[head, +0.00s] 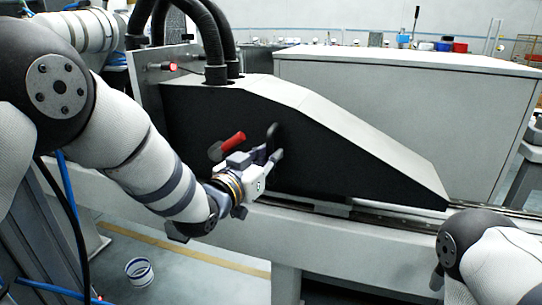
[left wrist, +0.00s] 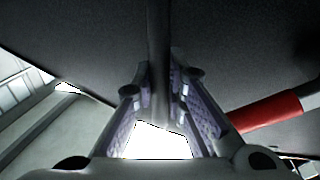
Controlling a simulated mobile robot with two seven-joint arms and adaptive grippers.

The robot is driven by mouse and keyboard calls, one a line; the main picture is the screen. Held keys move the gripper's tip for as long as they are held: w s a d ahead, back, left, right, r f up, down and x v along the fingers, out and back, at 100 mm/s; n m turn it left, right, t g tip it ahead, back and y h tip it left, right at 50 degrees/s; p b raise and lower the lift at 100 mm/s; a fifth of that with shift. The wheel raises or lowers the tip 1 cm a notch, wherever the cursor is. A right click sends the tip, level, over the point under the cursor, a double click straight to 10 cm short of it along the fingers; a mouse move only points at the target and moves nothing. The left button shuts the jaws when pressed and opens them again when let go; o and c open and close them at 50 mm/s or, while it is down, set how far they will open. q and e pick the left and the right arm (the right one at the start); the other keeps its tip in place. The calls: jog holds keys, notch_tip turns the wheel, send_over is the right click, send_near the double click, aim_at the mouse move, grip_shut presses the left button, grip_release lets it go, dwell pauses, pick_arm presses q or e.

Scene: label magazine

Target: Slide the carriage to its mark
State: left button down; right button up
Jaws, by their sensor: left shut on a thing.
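The carriage (head: 330,150) is a large dark wedge with a pale sloping top, sitting on the rail (head: 485,212). A dark upright handle (head: 272,134) stands on its near side; it also shows in the left wrist view (left wrist: 158,50). My left gripper (head: 270,157) is shut on this handle, with one finger on each side of it in the left wrist view (left wrist: 159,95). A red-gripped lever (head: 229,144) sits just left of the handle in the head view. I cannot make out the mark. My right gripper is out of the picture.
Thick black hoses (head: 213,45) rise from the carriage's left end, beside an upright plate (head: 150,90) with a red light. A grey cabinet (head: 440,100) stands behind. The rail right of the carriage looks clear. A white bucket (head: 139,271) stands on the floor.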

pick_arm(q)
jog(key=shift+w+a, duration=0.2)
jog(key=shift+a, duration=0.3)
jog(key=shift+w+a, duration=0.15)
jog(key=shift+a, duration=0.3)
jog(key=c, duration=1.6)
grip_release()
jog(key=shift+a, duration=0.35)
jog(key=shift+d, duration=0.2)
jog(key=v, duration=1.2)
